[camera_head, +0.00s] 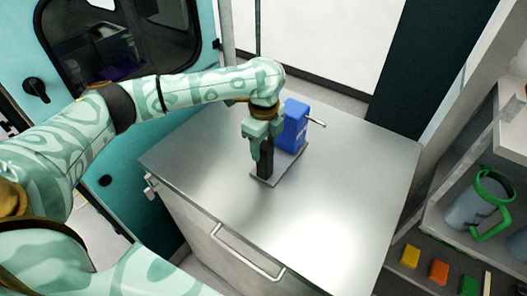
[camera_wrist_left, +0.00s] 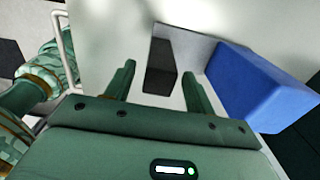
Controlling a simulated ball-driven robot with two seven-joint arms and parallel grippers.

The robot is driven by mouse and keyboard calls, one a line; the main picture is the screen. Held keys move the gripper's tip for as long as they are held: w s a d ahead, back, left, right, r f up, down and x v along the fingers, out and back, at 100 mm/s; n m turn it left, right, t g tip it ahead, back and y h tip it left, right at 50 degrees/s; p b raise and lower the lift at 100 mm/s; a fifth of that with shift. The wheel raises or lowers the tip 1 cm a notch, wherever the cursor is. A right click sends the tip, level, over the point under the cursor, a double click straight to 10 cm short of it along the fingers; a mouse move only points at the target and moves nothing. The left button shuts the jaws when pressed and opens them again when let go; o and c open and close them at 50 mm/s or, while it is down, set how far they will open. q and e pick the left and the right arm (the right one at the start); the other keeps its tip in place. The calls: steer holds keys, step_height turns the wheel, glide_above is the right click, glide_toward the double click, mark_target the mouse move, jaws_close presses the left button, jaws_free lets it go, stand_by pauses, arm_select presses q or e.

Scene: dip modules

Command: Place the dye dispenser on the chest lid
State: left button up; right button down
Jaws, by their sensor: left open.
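The dye dispenser appears to be the blue box (camera_head: 292,126) with a thin pale lever, joined to a flat grey base plate (camera_head: 288,168) and an upright black block (camera_head: 265,165). It stands on the silver metal chest lid (camera_head: 340,190). My left gripper (camera_head: 259,152) points down at the black block. In the left wrist view, the open fingers (camera_wrist_left: 158,72) have the black block (camera_wrist_left: 160,78) between them, with gaps on both sides. The blue box (camera_wrist_left: 255,88) lies to the right of the fingers. My right gripper is not in view.
The front and right of the chest lid are clear. The chest has a front handle (camera_head: 245,255). A shelf at right holds a grey jug with a green handle (camera_head: 482,205) and small yellow, orange and green blocks (camera_head: 438,271). A teal wall with a window stands behind.

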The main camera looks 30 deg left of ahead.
arm_select(q)
step_height(320, 180, up, 7)
steer(key=shift+f+p, duration=0.15)
steer(key=shift+p, duration=0.55)
